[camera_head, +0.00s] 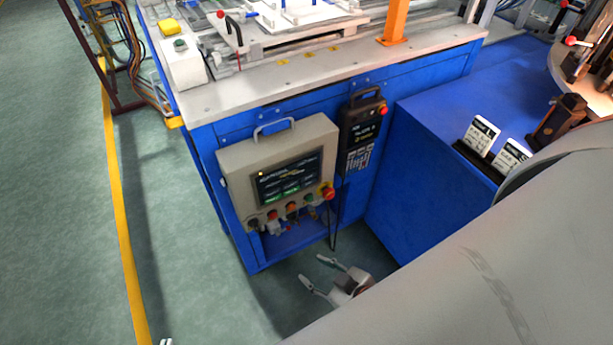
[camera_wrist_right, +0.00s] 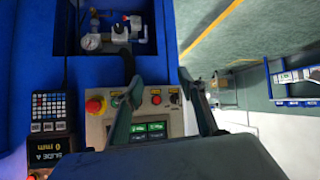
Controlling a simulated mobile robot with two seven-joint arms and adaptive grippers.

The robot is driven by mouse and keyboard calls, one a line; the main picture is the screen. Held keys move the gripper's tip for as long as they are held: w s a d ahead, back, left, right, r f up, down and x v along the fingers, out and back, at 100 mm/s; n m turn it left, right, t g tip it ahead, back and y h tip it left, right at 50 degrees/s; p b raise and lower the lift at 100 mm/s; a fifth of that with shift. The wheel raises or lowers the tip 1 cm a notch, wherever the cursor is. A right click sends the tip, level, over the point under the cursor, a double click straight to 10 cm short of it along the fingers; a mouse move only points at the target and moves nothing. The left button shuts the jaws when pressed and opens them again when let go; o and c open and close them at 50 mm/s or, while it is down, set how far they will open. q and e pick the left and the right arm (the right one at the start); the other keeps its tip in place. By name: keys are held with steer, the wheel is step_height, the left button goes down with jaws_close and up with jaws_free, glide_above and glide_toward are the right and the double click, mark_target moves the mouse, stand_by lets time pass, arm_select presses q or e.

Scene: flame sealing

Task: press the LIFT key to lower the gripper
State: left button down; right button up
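A dark hand-held pendant (camera_head: 361,125) hangs on the blue cabinet, with a display above rows of small keys. In the right wrist view its keypad (camera_wrist_right: 48,106) is at the left, and its display (camera_wrist_right: 50,149) reads "SLIDE A 0 mm". I cannot read a LIFT label on any key. A beige control panel (camera_head: 232,165) with a lit screen (camera_head: 289,180) is left of the pendant. My right gripper (camera_head: 314,271) is open and empty, below and in front of the panel; its fingers (camera_wrist_right: 158,77) also show spread in the wrist view. Small pale tips at the head view's bottom edge may be my left gripper (camera_head: 165,342).
The panel carries a red emergency button (camera_head: 327,193) and several coloured buttons and knobs. A pressure gauge (camera_wrist_right: 91,42) with fittings sits in a blue recess. A blue bench (camera_head: 430,130) stands at the right. Green floor (camera_head: 60,200) lies open at the left.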

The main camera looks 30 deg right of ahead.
steer(key=shift+s+f, duration=0.1)
steer(key=shift+f, duration=0.05)
jaws_close()
stand_by(1.4)
